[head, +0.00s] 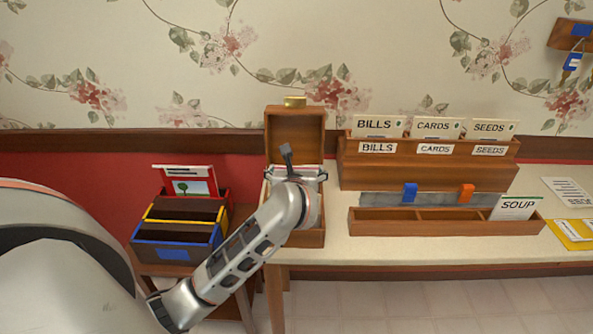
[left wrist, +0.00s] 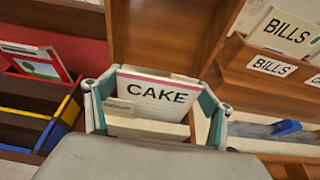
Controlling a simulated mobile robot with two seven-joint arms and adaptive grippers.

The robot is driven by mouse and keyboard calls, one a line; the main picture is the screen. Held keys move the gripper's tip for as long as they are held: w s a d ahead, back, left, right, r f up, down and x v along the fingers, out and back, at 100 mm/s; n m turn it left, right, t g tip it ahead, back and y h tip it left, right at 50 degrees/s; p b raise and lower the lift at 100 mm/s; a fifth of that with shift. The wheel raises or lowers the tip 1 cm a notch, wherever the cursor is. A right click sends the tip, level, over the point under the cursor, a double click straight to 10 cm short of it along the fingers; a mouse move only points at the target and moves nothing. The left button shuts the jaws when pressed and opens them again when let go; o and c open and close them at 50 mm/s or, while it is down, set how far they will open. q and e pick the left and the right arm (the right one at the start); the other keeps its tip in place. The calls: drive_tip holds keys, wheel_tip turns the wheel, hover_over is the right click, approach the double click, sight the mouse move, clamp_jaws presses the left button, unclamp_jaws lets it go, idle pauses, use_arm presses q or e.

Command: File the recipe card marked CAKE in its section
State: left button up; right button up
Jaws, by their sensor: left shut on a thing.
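The cream recipe card marked CAKE (left wrist: 158,88) is upright between the teal-padded fingers of my left gripper (left wrist: 155,108) in the left wrist view. The gripper is shut on it. The head view shows my left gripper (head: 293,174) over the wooden box with its lid raised (head: 295,137). Cream tabbed cards or dividers (left wrist: 150,130) show close to the card, low in the left wrist view. The card's lower edge is hidden, so I cannot tell how deep it sits. My right gripper is not in view.
A wooden rack (head: 430,176) holds BILLS, CARDS and SEEDS cards. A low three-part tray (head: 400,228) holds a SOUP card (head: 515,208) at right. A colored-edged sorter (head: 178,240) stands left of the box. Papers (head: 568,190) lie at far right.

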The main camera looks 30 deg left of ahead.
use_arm(q)
drive_tip(key=o, duration=0.9)
drive_tip(key=shift+f, duration=0.25)
drive_tip(key=shift+c, duration=0.2)
drive_tip(key=v, duration=1)
drive_tip(key=shift+s+d+r, duration=0.1)
drive_tip(key=shift+s+d, duration=0.05)
drive_tip(key=shift+d, duration=0.1)
drive_tip(key=shift+v, duration=0.8)
drive_tip(key=shift+a+r, duration=0.1)
